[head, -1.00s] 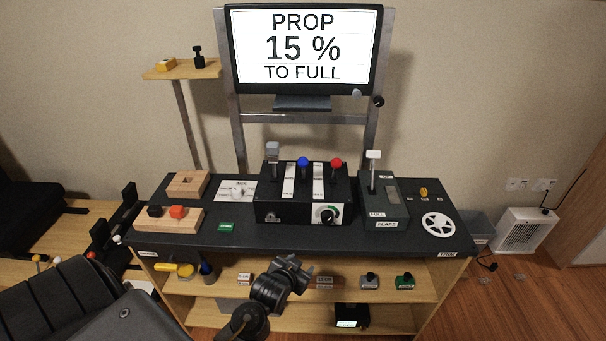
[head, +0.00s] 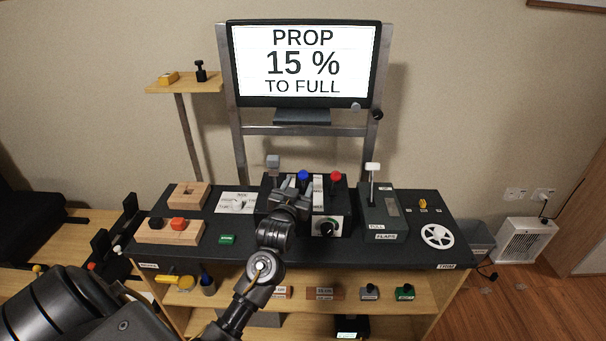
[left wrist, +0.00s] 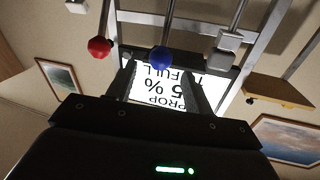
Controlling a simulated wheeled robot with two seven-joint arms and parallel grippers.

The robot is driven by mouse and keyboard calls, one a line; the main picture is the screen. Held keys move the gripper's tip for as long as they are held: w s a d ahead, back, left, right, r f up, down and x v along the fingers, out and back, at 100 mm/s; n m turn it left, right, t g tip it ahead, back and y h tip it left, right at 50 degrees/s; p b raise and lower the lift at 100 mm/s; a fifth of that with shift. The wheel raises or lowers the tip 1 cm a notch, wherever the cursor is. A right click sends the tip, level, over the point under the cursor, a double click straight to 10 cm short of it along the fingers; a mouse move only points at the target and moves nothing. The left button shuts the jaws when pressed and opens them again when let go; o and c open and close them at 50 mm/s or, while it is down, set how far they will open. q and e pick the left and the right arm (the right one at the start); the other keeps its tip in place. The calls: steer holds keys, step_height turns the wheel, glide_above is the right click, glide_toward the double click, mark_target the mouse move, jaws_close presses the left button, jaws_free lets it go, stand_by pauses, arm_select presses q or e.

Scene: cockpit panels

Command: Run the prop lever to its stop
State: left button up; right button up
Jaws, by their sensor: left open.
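The blue-knobbed lever (head: 303,175) stands on the black lever box (head: 329,228), between a grey-knobbed lever (head: 273,160) and a red-knobbed lever (head: 336,176). My left gripper (head: 293,188) is over the front of the box, close in front of the blue knob, and hides part of the box. In the left wrist view the blue knob (left wrist: 161,58) shows in the gap between my open left fingers (left wrist: 158,72), near their tips. Contact cannot be made out. The screen (head: 303,62) reads PROP 15 % TO FULL. My right gripper is not in view.
The red knob (left wrist: 99,47) and the grey knob (left wrist: 229,40) flank the fingers in the left wrist view. The flaps lever (head: 372,168) stands right of the box.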

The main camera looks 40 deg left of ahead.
mark_target(302, 179)
arm_select(q)
steer(key=x, duration=0.5)
steer(key=shift+w+a+p, duration=0.15)
steer(key=shift+w+p, duration=0.2)
steer(key=shift+p, duration=0.05)
steer(key=shift+c, duration=0.3)
jaws_close()
